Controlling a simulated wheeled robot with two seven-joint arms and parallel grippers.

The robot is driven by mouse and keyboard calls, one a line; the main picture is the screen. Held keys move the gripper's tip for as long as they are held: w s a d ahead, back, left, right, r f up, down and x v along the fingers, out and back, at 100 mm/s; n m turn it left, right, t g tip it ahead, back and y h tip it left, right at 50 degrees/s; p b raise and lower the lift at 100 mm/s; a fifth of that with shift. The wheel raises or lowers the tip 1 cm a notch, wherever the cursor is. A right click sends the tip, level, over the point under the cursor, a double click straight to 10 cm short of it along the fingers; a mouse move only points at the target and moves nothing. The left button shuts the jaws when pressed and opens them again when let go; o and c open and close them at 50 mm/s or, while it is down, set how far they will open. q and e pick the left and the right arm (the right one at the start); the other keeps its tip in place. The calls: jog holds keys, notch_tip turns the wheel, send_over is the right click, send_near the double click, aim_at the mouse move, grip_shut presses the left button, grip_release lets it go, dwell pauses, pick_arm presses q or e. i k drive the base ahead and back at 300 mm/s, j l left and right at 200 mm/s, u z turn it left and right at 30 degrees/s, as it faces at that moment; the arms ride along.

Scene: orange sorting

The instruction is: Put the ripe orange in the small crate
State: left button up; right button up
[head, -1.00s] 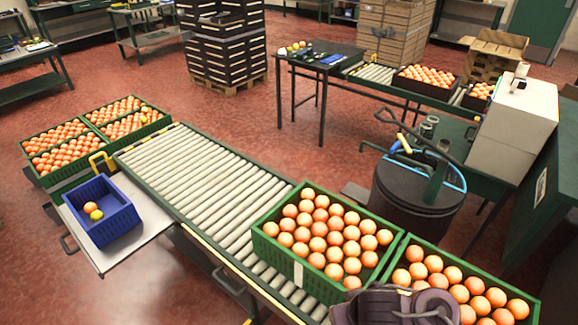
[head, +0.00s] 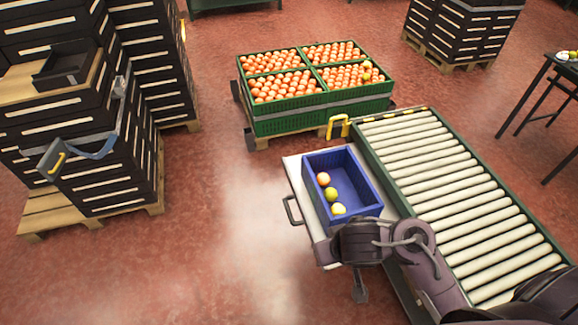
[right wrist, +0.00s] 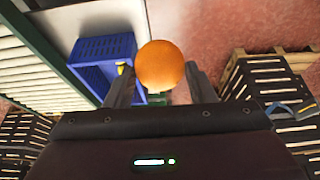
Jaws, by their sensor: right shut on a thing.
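The blue small crate (head: 366,196) stands on a pale side shelf, with one orange fruit (head: 323,179) and two yellowish fruits (head: 331,194) inside. My right gripper (head: 352,243) is at the crate's near side in the head view; its fingertips are hard to make out there. In the right wrist view, my right gripper (right wrist: 160,76) is shut on a round, evenly orange fruit (right wrist: 160,62), the ripe orange. The blue crate (right wrist: 92,48) appears beyond it, to the left. My left gripper is not in view.
The roller conveyor (head: 450,200) runs along the crate's right side. Green crates full of oranges (head: 322,112) stand on a pallet behind. Stacks of dark crates (head: 90,130) stand at the left. The red floor left of the shelf is clear.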

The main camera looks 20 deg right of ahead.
aim_at(352, 202)
jog(key=i+j+z, duration=0.15)
jog(key=i+z, duration=0.15)
jog(key=i, duration=0.2)
jog(key=i+j+z, duration=0.3)
jog(key=i, duration=0.2)
jog(key=i+j+z, duration=0.25)
jog(key=i, duration=0.25)
jog(key=i+j+z, duration=0.2)
jog(key=z, duration=0.2)
jog(key=i+j+z, duration=0.2)
jog(key=z, duration=0.2)
jog(key=i+j+z, duration=0.15)
jog(key=j+z, duration=0.25)
jog(key=i+j+z, duration=0.1)
jog(key=j+z, duration=1)
jog(key=j, duration=0.15)
